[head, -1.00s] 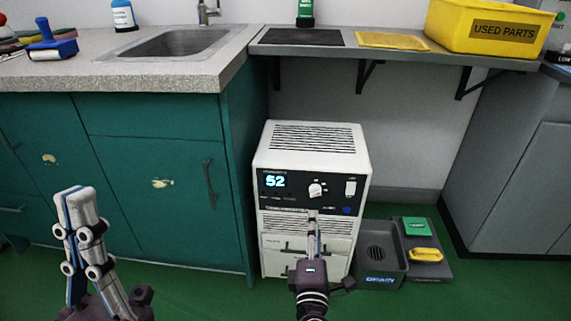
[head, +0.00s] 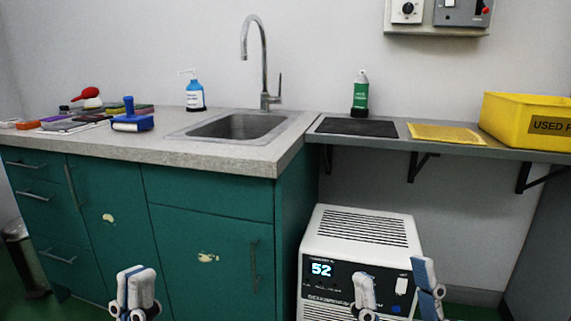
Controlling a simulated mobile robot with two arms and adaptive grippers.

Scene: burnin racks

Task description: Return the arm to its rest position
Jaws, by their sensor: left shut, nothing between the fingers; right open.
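My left gripper (head: 136,288) is at the bottom left in the head view, in front of the green cabinet (head: 105,190). Its two fingers are together with nothing between them. My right gripper (head: 397,284) is at the bottom right, its fingers spread wide and empty.
A counter with a sink (head: 238,126) and tall tap (head: 263,60) is behind. A blue-labelled bottle (head: 195,93) and a blue tool (head: 131,118) stand on it. The shelf (head: 330,134) holds a green bottle (head: 360,95), a yellow mat (head: 445,133) and a yellow bin (head: 510,125).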

